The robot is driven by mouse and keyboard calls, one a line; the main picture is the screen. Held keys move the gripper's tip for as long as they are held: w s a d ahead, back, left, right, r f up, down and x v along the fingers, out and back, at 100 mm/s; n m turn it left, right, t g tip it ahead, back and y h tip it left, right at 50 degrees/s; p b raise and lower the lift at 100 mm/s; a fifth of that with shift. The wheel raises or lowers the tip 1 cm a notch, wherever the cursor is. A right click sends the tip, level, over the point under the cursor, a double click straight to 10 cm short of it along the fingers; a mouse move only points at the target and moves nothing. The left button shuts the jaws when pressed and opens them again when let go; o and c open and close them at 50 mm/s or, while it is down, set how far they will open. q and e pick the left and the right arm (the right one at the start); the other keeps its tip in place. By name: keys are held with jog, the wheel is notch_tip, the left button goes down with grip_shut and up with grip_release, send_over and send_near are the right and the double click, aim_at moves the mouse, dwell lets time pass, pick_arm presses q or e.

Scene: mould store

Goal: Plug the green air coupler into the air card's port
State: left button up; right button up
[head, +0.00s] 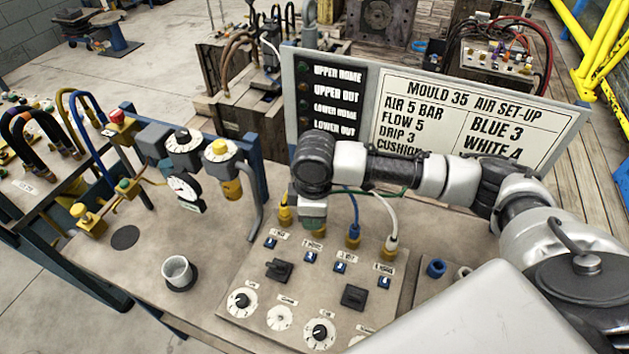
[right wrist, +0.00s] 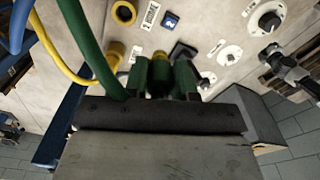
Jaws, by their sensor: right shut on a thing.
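My right gripper (head: 312,222) is low over the air card (head: 240,312), between the yellow and blue couplers. In the right wrist view the gripper (right wrist: 160,82) is shut on the green air coupler (right wrist: 161,72), whose green hose (right wrist: 84,45) runs up beside it. In the head view the gripper hides most of the coupler. A brass port (head: 318,232) shows just below the gripper. I cannot tell whether the coupler tip is in it or above it. My left gripper is not in view.
Yellow (head: 285,213), blue (head: 353,236) and white (head: 391,245) couplers stand in neighbouring ports. Knobs and switches are in front. A set-up board (head: 470,120) stands behind my arm. A white cup (head: 177,271) and a regulator assembly (head: 183,185) are left on the bench.

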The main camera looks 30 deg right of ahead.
pick_arm(q)
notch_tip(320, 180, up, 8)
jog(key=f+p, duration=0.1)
jog(key=p, duration=0.5)
pick_arm(e)
jog(key=w+d+f+n+b, duration=0.1)
jog(key=n, duration=0.3)
jog(key=w+d+f+n+b, duration=0.1)
jog(key=f+n, duration=0.1)
jog(key=n, duration=0.2)
jog(key=w+d+f+n+b, duration=0.2)
jog(key=n, duration=0.3)
jog(key=shift+w, duration=0.1)
jog(key=shift+a+f, duration=0.1)
jog(key=shift+f, duration=0.55)
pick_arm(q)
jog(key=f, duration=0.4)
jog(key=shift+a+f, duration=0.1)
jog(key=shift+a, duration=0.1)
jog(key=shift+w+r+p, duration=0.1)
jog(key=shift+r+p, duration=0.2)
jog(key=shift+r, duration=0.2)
pick_arm(e)
jog(key=shift+f, duration=0.1)
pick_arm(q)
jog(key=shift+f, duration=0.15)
pick_arm(e)
jog(key=shift+f, duration=0.55)
jog(key=shift+f, duration=0.15)
